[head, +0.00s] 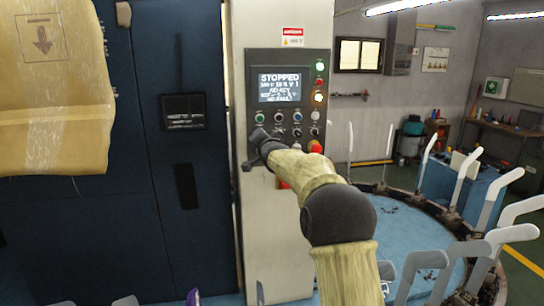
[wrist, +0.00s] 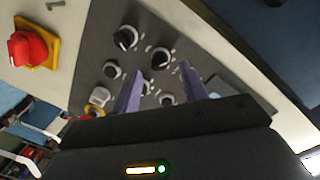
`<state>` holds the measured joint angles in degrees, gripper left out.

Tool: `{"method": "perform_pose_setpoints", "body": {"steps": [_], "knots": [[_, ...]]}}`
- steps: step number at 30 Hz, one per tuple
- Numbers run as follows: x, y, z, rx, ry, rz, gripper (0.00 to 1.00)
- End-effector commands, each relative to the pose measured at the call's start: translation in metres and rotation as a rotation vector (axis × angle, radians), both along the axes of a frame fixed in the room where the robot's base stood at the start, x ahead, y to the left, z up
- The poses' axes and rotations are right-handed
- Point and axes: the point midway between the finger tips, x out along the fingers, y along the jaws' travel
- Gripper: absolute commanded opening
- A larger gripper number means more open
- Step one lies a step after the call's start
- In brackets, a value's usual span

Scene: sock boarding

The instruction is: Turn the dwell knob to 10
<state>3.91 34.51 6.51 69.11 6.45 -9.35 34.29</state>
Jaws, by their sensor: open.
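The control panel (head: 256,122) stands on a pale cabinet column in the head view, with a lit display (head: 280,87) reading STOPPED. Small knobs sit in rows below the display. My gripper (head: 254,148) is in front of the panel's lower left. In the wrist view, the open purple fingers of my gripper (wrist: 160,68) point at the panel (wrist: 92,50). A black knob with a silver rim (wrist: 160,58) shows between and just beyond the fingertips. I cannot tell whether they touch it. Another black knob (wrist: 125,38) is up and left. The labels are too small to identify the dwell knob.
A red switch on a yellow plate (wrist: 30,50) sits at the wrist view's upper left. A red button (head: 315,147) is right of my gripper. Dark blue cabinet doors (head: 180,220) stand left; a round blue table with upright pale forms (head: 465,175) is right.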

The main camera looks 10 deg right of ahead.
Motion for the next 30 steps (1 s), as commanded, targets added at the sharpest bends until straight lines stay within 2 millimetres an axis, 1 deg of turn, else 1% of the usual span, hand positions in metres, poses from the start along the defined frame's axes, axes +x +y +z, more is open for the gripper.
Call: {"method": "perform_pose_setpoints", "body": {"steps": [1,11,24,27,30], "knots": [[-0.008,0.0,-0.002,0.0,-0.001,0.0,0.43],[-0.056,-0.001,0.001,-0.001,-0.001,0.0,0.43],[-0.123,-0.002,0.006,-0.001,-0.001,-0.001,0.43],[-0.135,-0.001,0.008,0.0,-0.001,0.001,0.43],[-0.142,-0.001,0.009,0.0,0.0,0.0,0.43]]}}
